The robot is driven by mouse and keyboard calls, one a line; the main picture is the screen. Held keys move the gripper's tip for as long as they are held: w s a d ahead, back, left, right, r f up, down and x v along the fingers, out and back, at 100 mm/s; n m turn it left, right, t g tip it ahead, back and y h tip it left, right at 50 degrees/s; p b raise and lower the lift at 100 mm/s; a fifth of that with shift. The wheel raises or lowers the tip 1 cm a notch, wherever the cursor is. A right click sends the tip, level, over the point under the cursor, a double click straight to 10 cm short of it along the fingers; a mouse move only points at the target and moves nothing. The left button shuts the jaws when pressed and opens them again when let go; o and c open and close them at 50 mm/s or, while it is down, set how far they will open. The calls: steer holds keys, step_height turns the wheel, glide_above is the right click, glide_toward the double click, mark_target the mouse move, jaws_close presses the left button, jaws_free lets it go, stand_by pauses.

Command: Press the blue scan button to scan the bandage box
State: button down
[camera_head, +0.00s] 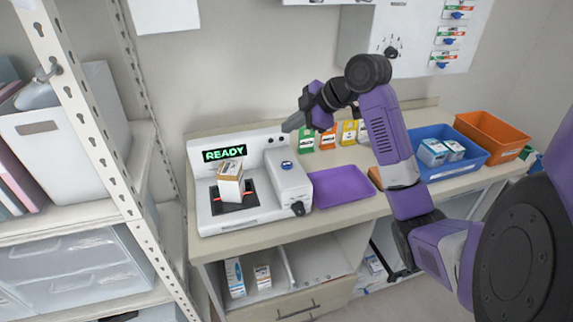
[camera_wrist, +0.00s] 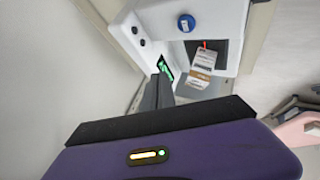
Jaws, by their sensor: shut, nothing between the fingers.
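The white scanner (camera_head: 255,216) stands on the bench, and its screen (camera_head: 224,154) reads READY in green. The blue scan button (camera_head: 287,165) is on the raised right part of the scanner; it also shows in the wrist view (camera_wrist: 186,23). The bandage box (camera_head: 230,180), white and orange-brown, stands on the scanner's dark plate with a red line beside it; the wrist view shows it too (camera_wrist: 202,66). My gripper (camera_head: 288,126) is shut and empty, above the button and apart from it. In the wrist view its fingers (camera_wrist: 160,88) point toward the scanner.
A purple tray (camera_head: 340,187) lies right of the scanner. Several small coloured boxes (camera_head: 328,138) stand behind it near the wall. A blue bin (camera_head: 463,165) with white boxes and an orange bin (camera_head: 490,134) are farther right. A metal shelf (camera_head: 95,140) stands close on the left.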

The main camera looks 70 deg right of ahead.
mark_target(290, 165)
steer(key=shift+f, duration=0.1)
step_height(290, 165, down, 9)
steer(key=b, duration=0.6)
steer(key=shift+r, duration=0.2)
stand_by(1.9)
steer(key=shift+f+b, duration=0.4)
steer(key=shift+b, duration=0.15)
steer(key=shift+f+b, duration=0.35)
steer(key=shift+f, duration=0.05)
stand_by(0.4)
stand_by(0.4)
steer(key=shift+r+p, duration=0.6)
steer(key=shift+r, duration=0.25)
steer(key=shift+r, duration=0.1)
steer(key=shift+r+p, duration=1.8)
steer(key=shift+r, duration=0.6)
